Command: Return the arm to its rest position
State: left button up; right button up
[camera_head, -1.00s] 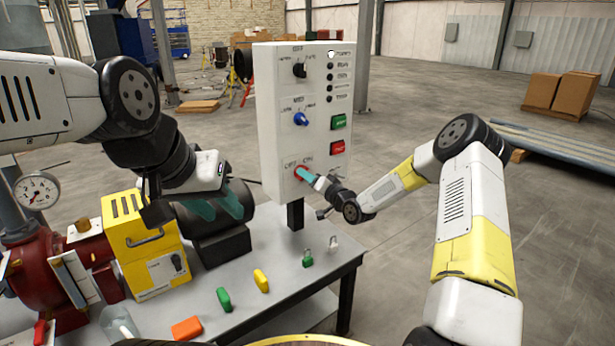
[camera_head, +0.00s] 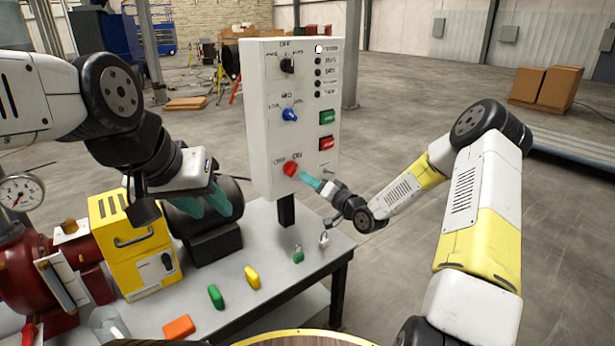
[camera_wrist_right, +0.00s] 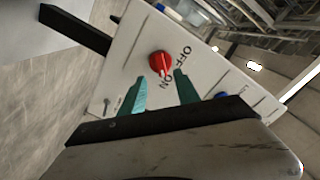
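My right gripper (camera_head: 308,180) is in front of the lower part of the white control panel (camera_head: 258,120), beside the red knob (camera_head: 290,169). In the right wrist view, its teal fingers (camera_wrist_right: 160,90) are spread apart with nothing between them. The red knob (camera_wrist_right: 160,63) stands clear beyond the fingertips, its white mark towards the ON label. My left gripper (camera_head: 208,206) hangs over the dark motor (camera_head: 215,235) behind the yellow box; its two teal fingers are apart and look empty.
The grey table (camera_head: 275,290) holds a yellow box (camera_head: 135,245), a green tag (camera_head: 215,296), a yellow tag (camera_head: 252,277), an orange piece (camera_head: 179,327), a green padlock (camera_head: 298,254) and a pale padlock (camera_head: 323,239). The floor to the right is mostly clear.

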jog(key=s+d+r+n+g+h, duration=0.25)
jog(key=s+d+r+h, duration=0.25)
jog(key=s+r, duration=0.3)
jog(key=s+d+r+n+g+h, duration=0.1)
jog(key=s+d+r+g+h, duration=0.25)
jog(key=s+r, duration=0.5)
jog(key=s+r+g, duration=0.2)
jog(key=s, duration=2.1)
jog(key=shift+s+d+r+m, duration=0.2)
jog(key=shift+s+d+m, duration=0.15)
jog(key=shift+m, duration=0.1)
